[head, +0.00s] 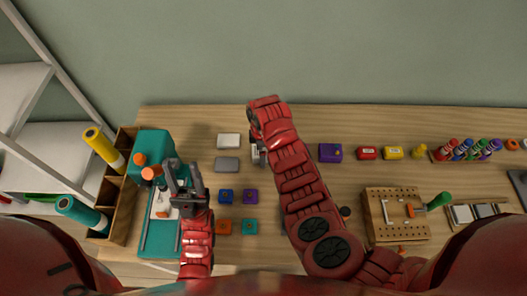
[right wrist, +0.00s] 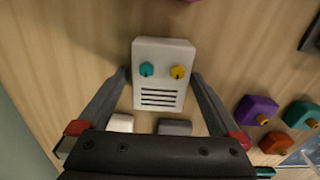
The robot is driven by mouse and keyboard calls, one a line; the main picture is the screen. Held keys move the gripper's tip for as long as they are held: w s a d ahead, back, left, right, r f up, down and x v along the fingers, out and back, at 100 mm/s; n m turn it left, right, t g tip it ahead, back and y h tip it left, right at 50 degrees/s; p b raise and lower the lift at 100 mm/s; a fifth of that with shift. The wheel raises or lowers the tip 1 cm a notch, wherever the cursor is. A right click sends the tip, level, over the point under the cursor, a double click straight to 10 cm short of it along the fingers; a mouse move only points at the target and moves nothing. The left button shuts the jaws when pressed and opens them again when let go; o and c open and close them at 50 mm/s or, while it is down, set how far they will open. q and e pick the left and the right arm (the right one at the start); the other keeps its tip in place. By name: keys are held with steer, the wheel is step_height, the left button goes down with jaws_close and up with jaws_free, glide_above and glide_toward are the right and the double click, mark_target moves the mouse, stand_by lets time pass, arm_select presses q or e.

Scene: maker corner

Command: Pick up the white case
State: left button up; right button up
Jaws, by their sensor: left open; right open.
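The white case (right wrist: 162,65), a pale box with a teal knob, a yellow knob and dark slots, lies on the table in the right wrist view. My right gripper (right wrist: 160,77) is open, with one finger on each side of the case. I cannot tell whether the fingers touch it. In the head view only a small part of the case (head: 255,154) shows, as my right arm covers the rest. My left gripper (head: 183,172) is open and empty, in front of a teal machine (head: 155,143) with orange knobs.
A white block (head: 228,140) and a grey block (head: 227,164) lie left of the case. Several small coloured knob blocks, one purple (head: 251,196), lie nearer. A purple box (head: 330,152) and a pegboard (head: 384,225) are to the right. A wooden rack (head: 121,192) stands at the left.

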steer(key=shift+f, duration=0.1)
steer(key=shift+c, duration=0.2)
steer(key=c, duration=1.3)
steer(key=shift+r, duration=0.2)
steer(key=shift+c, duration=0.2)
